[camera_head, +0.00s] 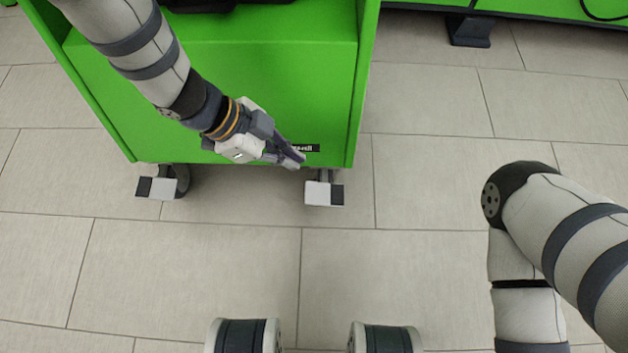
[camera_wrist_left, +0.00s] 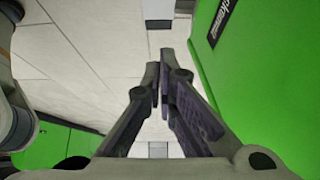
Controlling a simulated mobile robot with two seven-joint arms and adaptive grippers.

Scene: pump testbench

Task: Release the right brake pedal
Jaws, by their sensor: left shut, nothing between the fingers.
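The right brake pedal (camera_head: 323,193) is a small white and dark block at a caster under the right front corner of the green cabinet (camera_head: 230,100). My left gripper (camera_head: 300,158) is shut and empty, just above and left of this pedal in the head view, with a visible gap between them. In the wrist view, the closed fingers (camera_wrist_left: 160,85) stand over the floor beside the green panel. Pale and dark pieces show above and below the fingers there; I cannot tell which pedal each is. My right gripper is out of view.
A similar left pedal (camera_head: 158,188) sits under the cabinet's left front corner. A black label (camera_head: 312,148) is on the cabinet's lower front, partly hidden by my gripper. The tiled floor (camera_head: 200,265) in front is clear. Another green bench (camera_head: 540,8) stands at the back right.

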